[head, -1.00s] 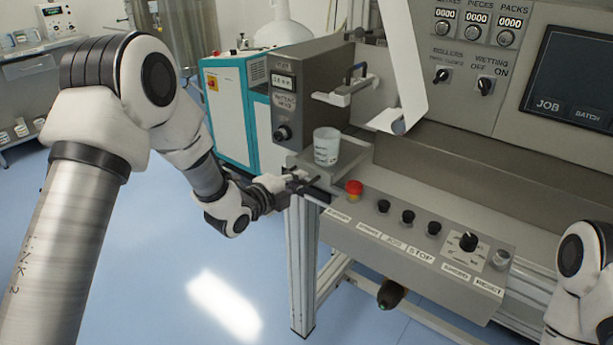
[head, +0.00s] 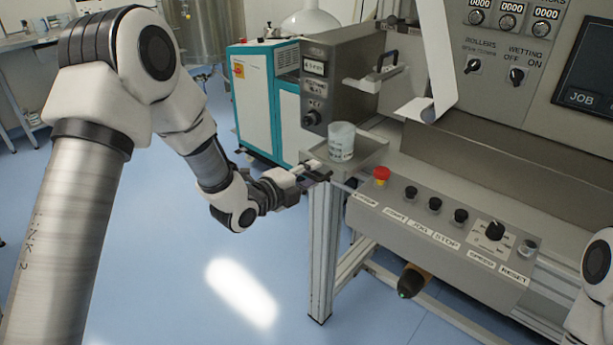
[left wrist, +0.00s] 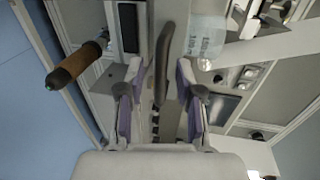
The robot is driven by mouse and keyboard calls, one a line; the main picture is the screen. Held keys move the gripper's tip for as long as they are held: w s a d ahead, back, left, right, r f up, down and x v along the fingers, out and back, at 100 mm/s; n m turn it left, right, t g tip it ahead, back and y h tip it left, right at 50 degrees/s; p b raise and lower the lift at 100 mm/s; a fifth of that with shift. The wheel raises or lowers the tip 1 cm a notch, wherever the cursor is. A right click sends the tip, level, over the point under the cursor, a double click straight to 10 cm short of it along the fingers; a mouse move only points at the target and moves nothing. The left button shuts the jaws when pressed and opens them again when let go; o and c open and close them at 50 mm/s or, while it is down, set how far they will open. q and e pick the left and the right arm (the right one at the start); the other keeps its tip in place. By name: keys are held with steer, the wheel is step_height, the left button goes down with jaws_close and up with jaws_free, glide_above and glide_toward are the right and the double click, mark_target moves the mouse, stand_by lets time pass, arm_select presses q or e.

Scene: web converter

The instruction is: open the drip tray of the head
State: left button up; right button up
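The drip tray (head: 372,154) is a shallow grey tray under the grey coating head (head: 345,85), on the machine's left end. A translucent cup (head: 341,142) with a printed label stands upright on it; the cup also shows in the left wrist view (left wrist: 205,38). My left gripper (head: 318,172) is at the tray's front edge. In the left wrist view, its fingers (left wrist: 160,105) are apart, with a dark curved bar (left wrist: 165,62), apparently a handle, between them. I see gaps beside the bar, though contact is hard to judge. My right gripper is out of view; only part of that arm shows.
A red emergency button (head: 381,175) and a control panel (head: 440,228) with black knobs lie right of my left gripper. An orange-brown cylinder (head: 413,280) hangs beneath. A teal-white cabinet (head: 262,100) stands behind. The blue floor (head: 150,260) at left is clear.

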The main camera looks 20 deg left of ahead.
arm_select(q)
steer(key=v, duration=1.2)
steer(key=s+d+f+g+p, duration=0.1)
steer(key=s+d+f+g, duration=0.15)
steer(key=f, duration=0.55)
steer(key=s+d+f+g+p, duration=0.1)
steer(key=s+f+g, duration=0.25)
steer(key=f, duration=0.45)
steer(key=s+a+f+n+g+y+p, duration=0.1)
steer(key=s+f+n+g+y, duration=0.1)
steer(key=s+f+n+g, duration=0.2)
steer(key=s+a+f+n+g+y, duration=0.1)
steer(key=s+f+n+g+y, duration=0.2)
steer(key=s+f+n, duration=0.8)
steer(key=s+n+g, duration=0.1)
steer(key=s+n, duration=0.5)
steer(key=n, duration=0.1)
steer(key=shift+s+f+n+g+p, duration=0.15)
steer(key=shift+s+n+g+p, duration=0.15)
steer(key=shift+s+g+p, duration=0.1)
